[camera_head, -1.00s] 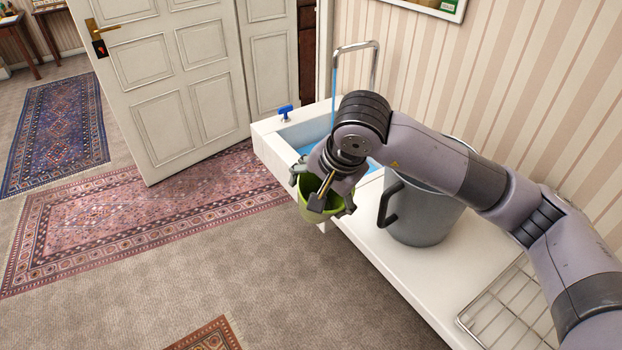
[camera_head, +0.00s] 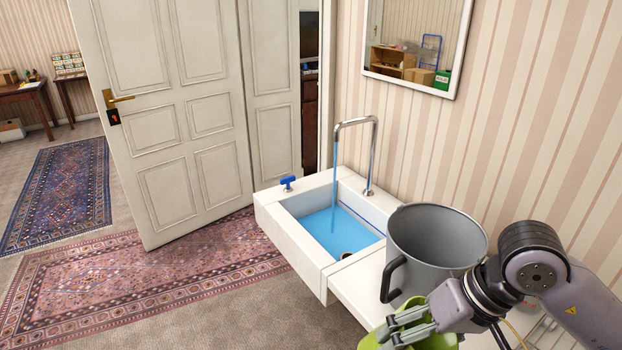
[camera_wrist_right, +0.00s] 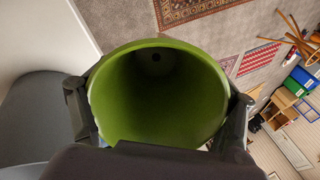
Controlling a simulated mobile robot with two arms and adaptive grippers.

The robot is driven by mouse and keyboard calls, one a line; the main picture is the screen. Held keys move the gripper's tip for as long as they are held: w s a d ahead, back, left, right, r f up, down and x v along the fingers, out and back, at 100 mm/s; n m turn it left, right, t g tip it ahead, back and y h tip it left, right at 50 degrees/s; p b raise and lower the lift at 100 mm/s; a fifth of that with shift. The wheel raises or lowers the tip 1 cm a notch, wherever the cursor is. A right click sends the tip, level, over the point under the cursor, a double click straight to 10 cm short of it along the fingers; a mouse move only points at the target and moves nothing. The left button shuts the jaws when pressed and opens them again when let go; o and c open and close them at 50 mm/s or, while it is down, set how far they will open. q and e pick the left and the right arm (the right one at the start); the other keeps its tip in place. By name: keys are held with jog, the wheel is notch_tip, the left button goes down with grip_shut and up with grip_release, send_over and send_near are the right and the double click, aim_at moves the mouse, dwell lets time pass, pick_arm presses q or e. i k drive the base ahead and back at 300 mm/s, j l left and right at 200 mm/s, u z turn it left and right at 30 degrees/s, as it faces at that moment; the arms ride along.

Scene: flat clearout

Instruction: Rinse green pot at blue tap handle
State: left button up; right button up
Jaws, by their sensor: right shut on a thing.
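The green pot (camera_head: 386,335) is at the bottom of the head view, partly hidden by my right gripper (camera_head: 408,326). My right gripper is shut on it; in the right wrist view the pot's open mouth (camera_wrist_right: 158,90) sits between the two fingers, and a small dark hole shows in its inside. The blue tap handle (camera_head: 288,183) stands on the left rim of the white sink (camera_head: 270,222). Blue water (camera_head: 334,185) runs from the curved metal tap (camera_head: 374,150) into the basin. The pot is right of and nearer than the sink. My left gripper is out of view.
A large grey jug (camera_head: 425,265) with a side handle stands on the white counter (camera_head: 352,300) just right of the sink, close to the held pot. A striped wall with a mirror (camera_head: 412,45) rises behind. A white door (camera_head: 165,110) is at left.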

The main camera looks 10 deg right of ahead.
aim_at(286, 181)
jog(key=i+j+z, duration=0.1)
jog(key=z, duration=0.3)
jog(key=i+j+z, duration=0.1)
jog(key=z, duration=0.35)
jog(key=j+z, duration=0.15)
jog(key=z, duration=0.25)
jog(key=i+j+z, duration=0.1)
jog(key=z, duration=0.3)
jog(key=j+z, duration=0.2)
jog(key=j, duration=0.45)
jog(key=j+z, duration=0.25)
jog(key=j, duration=0.35)
jog(key=j+z, duration=0.2)
jog(key=j, duration=0.45)
jog(key=k+j+z, duration=0.25)
jog(key=j, duration=0.35)
jog(key=i, duration=0.1)
